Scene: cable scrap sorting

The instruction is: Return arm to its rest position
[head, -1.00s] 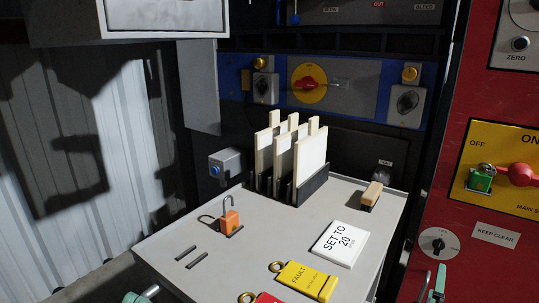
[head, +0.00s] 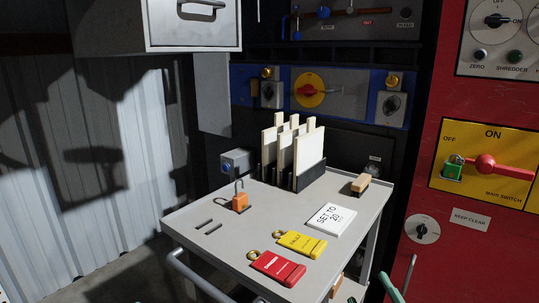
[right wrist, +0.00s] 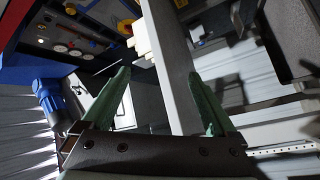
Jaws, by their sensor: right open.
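My right gripper shows in the right wrist view (right wrist: 159,73), with its two green fingers spread wide apart and nothing held between them. A pale grey beam runs behind the gap between the fingers. In the head view, only a green finger of my right gripper (head: 391,289) shows at the bottom edge, low and to the right of the trolley's front corner. The rest of that arm is mostly cut off by the frame. My left gripper is not in the head view.
A grey trolley (head: 190,234) carries a board rack, an orange padlock (head: 240,202), a white card (head: 330,219), a yellow tag (head: 302,244), a red tag (head: 278,267) and a wooden-handled block (head: 360,184). A red cabinet (head: 430,190) stands right. Floor shows at lower left.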

